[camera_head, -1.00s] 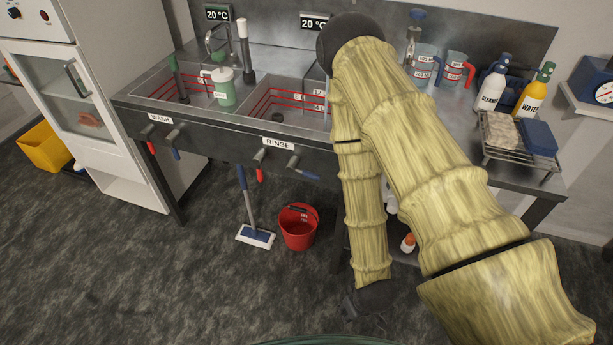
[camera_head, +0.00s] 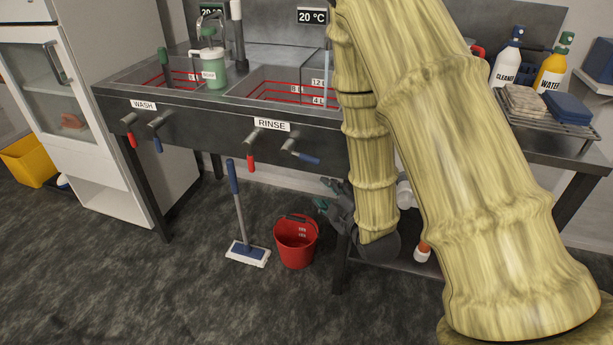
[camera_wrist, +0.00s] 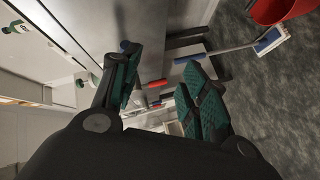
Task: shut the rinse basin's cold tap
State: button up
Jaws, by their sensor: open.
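The rinse basin (camera_head: 262,82) has two lever taps on its front panel under the RINSE label. Its cold tap (camera_head: 305,157) has a blue lever turned sideways, pointing right and slightly down. The red-levered tap (camera_head: 251,161) beside it hangs straight down. My gripper (camera_head: 325,195) is below and slightly right of the blue lever, apart from it and partly hidden by my arm. In the wrist view my gripper (camera_wrist: 162,92) has its green-padded fingers spread with nothing between them. A red lever shows beyond the fingers; I cannot clearly make out the rinse cold tap there.
The wash basin's taps (camera_head: 157,144) hang to the left. A mop (camera_head: 240,215) and a red bucket (camera_head: 296,241) stand on the floor below. A lower shelf (camera_head: 410,263) with bottles is behind my arm. The floor in front is clear.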

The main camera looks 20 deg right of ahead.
aim_at(309, 161)
jog(key=w+r+n+b, duration=0.1)
jog(key=w, duration=0.3)
jog(key=w+a+r+t+b, duration=0.1)
jog(key=w, duration=0.3)
jog(key=w+a+r+n+t+b, duration=0.1)
jog(key=w, duration=0.3)
jog(key=shift+w+a+r+n+y, duration=0.2)
jog(key=shift+w+n+y, duration=0.1)
jog(key=shift+y, duration=0.1)
grip_shut()
